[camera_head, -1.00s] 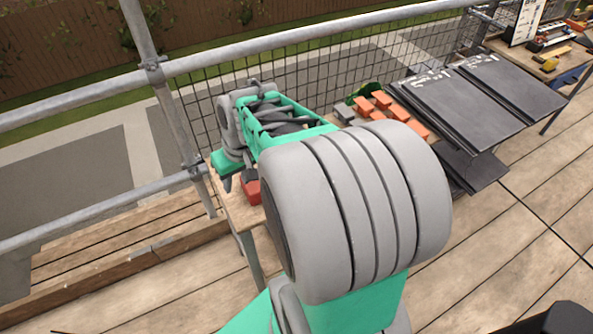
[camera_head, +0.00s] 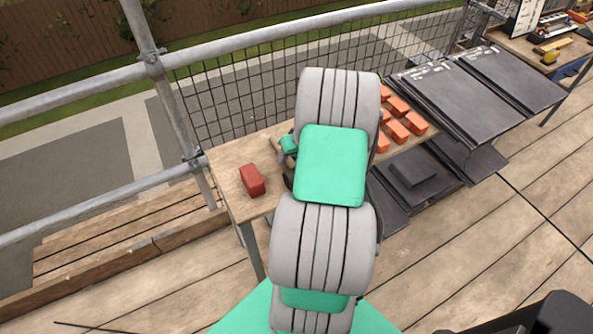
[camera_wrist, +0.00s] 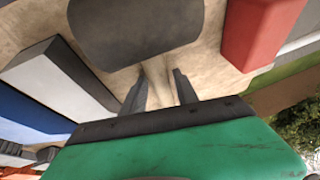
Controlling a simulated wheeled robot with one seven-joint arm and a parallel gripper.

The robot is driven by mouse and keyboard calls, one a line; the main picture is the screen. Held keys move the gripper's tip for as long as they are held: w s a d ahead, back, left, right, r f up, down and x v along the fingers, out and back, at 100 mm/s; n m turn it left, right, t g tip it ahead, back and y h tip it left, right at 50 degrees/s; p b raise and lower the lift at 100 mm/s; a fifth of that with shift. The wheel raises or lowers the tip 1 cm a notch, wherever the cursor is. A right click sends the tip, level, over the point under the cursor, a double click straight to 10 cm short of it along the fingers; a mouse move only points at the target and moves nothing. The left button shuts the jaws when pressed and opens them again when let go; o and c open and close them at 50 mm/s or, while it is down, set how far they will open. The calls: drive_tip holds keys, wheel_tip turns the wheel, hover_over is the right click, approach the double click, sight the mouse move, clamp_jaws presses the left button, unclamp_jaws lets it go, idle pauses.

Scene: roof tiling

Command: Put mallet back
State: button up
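In the wrist view the mallet shows a dark, blocky head (camera_wrist: 135,32) at the top and a pale wooden handle (camera_wrist: 158,82) running down towards my gripper. My gripper (camera_wrist: 161,86) has a dark finger on each side of the handle. I cannot tell whether the fingers press on it or stand apart from it. The lower end of the handle is hidden behind the green and black gripper body. In the head view my arm hides the mallet and most of my gripper.
A red block (camera_head: 252,180) stands on the wooden bench (camera_head: 226,170); it also shows in the wrist view (camera_wrist: 258,32). Several orange pieces (camera_head: 397,128) lie right of my arm. Dark tiles (camera_head: 450,100) are stacked further right. A scaffold rail (camera_head: 270,45) and mesh run behind the bench.

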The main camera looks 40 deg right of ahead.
clamp_jaws()
drive_tip(key=shift+r, duration=0.1)
idle(1.3)
